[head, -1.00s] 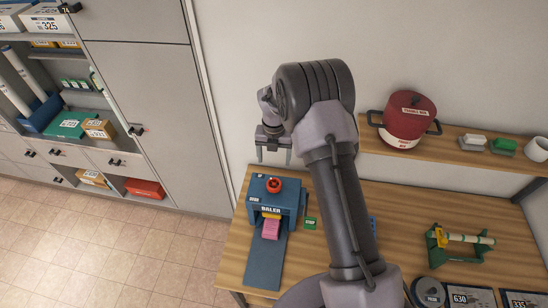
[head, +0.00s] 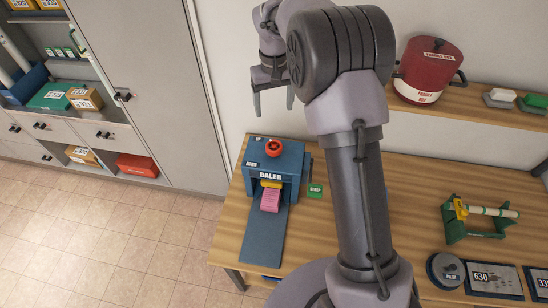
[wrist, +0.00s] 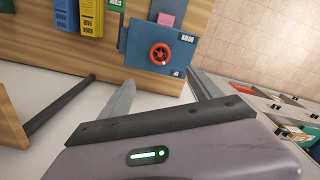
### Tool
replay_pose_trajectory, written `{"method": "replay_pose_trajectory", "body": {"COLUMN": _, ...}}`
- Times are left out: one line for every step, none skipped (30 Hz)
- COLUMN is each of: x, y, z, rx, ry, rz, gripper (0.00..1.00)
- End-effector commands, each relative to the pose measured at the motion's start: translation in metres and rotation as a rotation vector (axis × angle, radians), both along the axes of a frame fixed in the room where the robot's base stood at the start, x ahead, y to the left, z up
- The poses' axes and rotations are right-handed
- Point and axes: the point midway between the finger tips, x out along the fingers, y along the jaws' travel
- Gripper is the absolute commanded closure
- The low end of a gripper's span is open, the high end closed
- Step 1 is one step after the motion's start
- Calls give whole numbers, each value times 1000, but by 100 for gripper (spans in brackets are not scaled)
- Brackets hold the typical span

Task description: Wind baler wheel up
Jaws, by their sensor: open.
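The blue baler (head: 276,170) stands on the wooden table, left of my arm in the head view. Its red wheel (head: 273,147) sits on top, and it also shows in the wrist view (wrist: 161,54) on the baler's blue top. A pink piece (head: 270,200) and a yellow part (head: 271,184) are at the baler's front, above a dark blue ramp (head: 264,238). My gripper (head: 273,103) is open and empty, above and behind the baler, apart from the wheel. In the wrist view its two fingers (wrist: 165,98) point toward the baler.
A green-labelled block (head: 314,191) lies right of the baler. A green stand with a roll (head: 476,220) is at the table's right. A shelf (head: 450,114) holds a red pot (head: 429,68). Grey cabinets (head: 150,80) stand left; the floor between is clear.

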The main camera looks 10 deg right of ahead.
Motion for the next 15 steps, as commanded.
{"method": "replay_pose_trajectory", "body": {"x": -1, "y": 0, "z": -8, "rx": 1, "ry": -3, "rz": -136, "gripper": 26}}
{"method": "replay_pose_trajectory", "body": {"x": -2, "y": 0, "z": -6, "rx": 2, "ry": -2, "rz": -220, "gripper": 26}}
{"method": "replay_pose_trajectory", "body": {"x": -2, "y": 0, "z": -4, "rx": 2, "ry": -3, "rz": -308, "gripper": 26}}
{"method": "replay_pose_trajectory", "body": {"x": -3, "y": 0, "z": -3, "rx": 3, "ry": -2, "rz": -357, "gripper": 26}}
{"method": "replay_pose_trajectory", "body": {"x": -4, "y": 1, "z": -2, "rx": 3, "ry": -1, "rz": -395, "gripper": 26}}
{"method": "replay_pose_trajectory", "body": {"x": -4, "y": 1, "z": -1, "rx": 3, "ry": -1, "rz": -427, "gripper": 26}}
{"method": "replay_pose_trajectory", "body": {"x": -4, "y": 1, "z": -2, "rx": 3, "ry": 0, "rz": -440, "gripper": 26}}
{"method": "replay_pose_trajectory", "body": {"x": -4, "y": 1, "z": -5, "rx": 3, "ry": 1, "rz": -447, "gripper": 26}}
{"method": "replay_pose_trajectory", "body": {"x": -4, "y": 1, "z": -10, "rx": 2, "ry": 1, "rz": -447, "gripper": 26}}
{"method": "replay_pose_trajectory", "body": {"x": -4, "y": 1, "z": -16, "rx": 1, "ry": 2, "rz": -447, "gripper": 26}}
{"method": "replay_pose_trajectory", "body": {"x": -5, "y": 0, "z": -23, "rx": 1, "ry": 2, "rz": -446, "gripper": 26}}
{"method": "replay_pose_trajectory", "body": {"x": -5, "y": 0, "z": -34, "rx": 1, "ry": 2, "rz": -446, "gripper": 26}}
{"method": "replay_pose_trajectory", "body": {"x": -5, "y": 1, "z": -43, "rx": 1, "ry": 3, "rz": -446, "gripper": 26}}
{"method": "replay_pose_trajectory", "body": {"x": -5, "y": 0, "z": -52, "rx": 1, "ry": 4, "rz": -445, "gripper": 26}}
{"method": "replay_pose_trajectory", "body": {"x": -5, "y": 1, "z": -64, "rx": 1, "ry": 4, "rz": -445, "gripper": 26}}
